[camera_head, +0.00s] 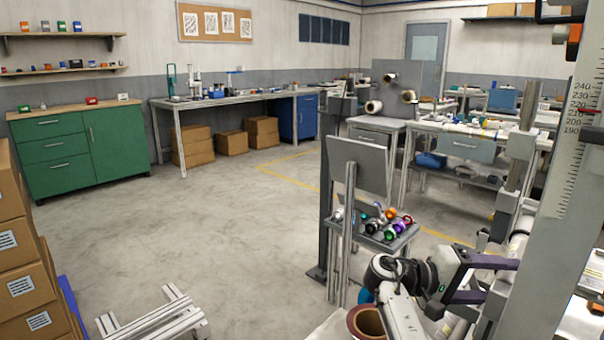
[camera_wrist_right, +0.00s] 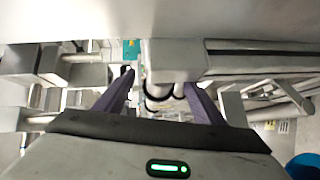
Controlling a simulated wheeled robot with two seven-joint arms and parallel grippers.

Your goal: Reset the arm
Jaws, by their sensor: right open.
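My right gripper (camera_head: 498,280) is at the lower right of the head view, with its purple fingers spread apart and pointing right. In the right wrist view the two purple fingers (camera_wrist_right: 160,82) are also apart. Pale bars and cylindrical parts show beyond and between them, and I see nothing clearly held. My right wrist and forearm show below the gripper in the head view. My left gripper is not in the head view.
A brown-rimmed reel (camera_head: 351,321) sits at the bottom edge, left of my right arm. A stand with colourful small reels (camera_head: 392,226) is behind the arm. Grey uprights (camera_head: 590,150) stand close on the right. Cardboard boxes (camera_head: 20,250) are stacked at left. The middle floor is clear.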

